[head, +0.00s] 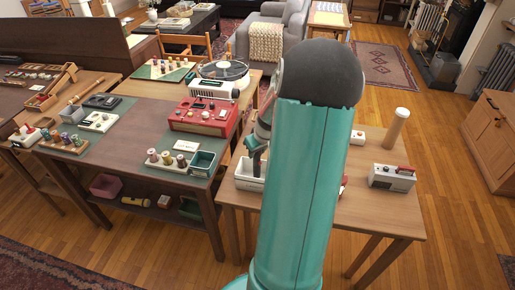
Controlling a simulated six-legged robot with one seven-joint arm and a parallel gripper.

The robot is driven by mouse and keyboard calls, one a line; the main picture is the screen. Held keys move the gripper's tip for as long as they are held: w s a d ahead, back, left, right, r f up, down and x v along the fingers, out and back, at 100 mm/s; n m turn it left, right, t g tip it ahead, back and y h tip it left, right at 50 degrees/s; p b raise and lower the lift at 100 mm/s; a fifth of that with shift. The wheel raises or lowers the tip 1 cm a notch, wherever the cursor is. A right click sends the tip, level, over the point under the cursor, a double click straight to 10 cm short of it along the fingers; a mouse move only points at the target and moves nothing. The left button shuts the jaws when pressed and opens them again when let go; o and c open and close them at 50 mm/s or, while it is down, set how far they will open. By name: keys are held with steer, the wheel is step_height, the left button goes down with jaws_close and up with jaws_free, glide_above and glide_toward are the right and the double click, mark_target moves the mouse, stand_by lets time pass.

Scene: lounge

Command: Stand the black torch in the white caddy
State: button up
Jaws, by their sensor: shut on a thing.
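The white caddy (247,184) stands at the left end of the light wooden table, just left of my teal arm. My gripper (257,142) hangs over the caddy, partly hidden behind my arm. It is shut on a dark upright thing, which looks like the black torch (256,163). The torch's lower end is at or inside the caddy's opening. I cannot tell whether it touches the caddy's floor.
The dark table on the left holds a red device (203,115), spools and a teal tray (203,163).

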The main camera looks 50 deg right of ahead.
steer(key=o, duration=1.2)
steer(key=v, duration=1.3)
steer(key=shift+s+r, duration=0.2)
steer(key=shift+r, duration=0.15)
